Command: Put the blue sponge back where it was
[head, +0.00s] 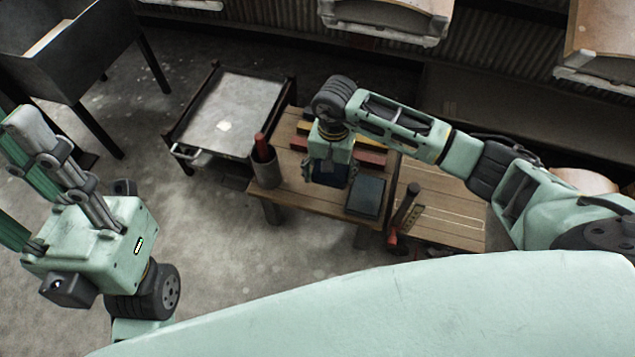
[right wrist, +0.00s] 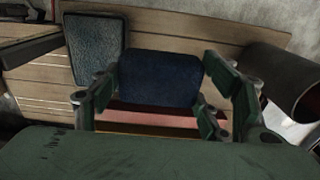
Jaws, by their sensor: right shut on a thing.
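The blue sponge (right wrist: 160,78) sits between the two fingers of my right gripper in the right wrist view. In the head view, my right gripper (head: 330,172) points down over the wooden table (head: 292,190), and a dark blue bit of the sponge shows below it. The gripper is shut on the sponge. Whether the sponge touches the tabletop is not clear. My left gripper (head: 50,165) is at the left of the head view, away from the table, with its fingers pointing up; its opening is hard to judge.
A dark flat pad (head: 366,196) lies right of my right gripper. A grey cup (head: 264,170) with a red item stands left. Red and yellow bars (head: 368,158) lie behind. A grey-topped cart (head: 232,105) stands behind left.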

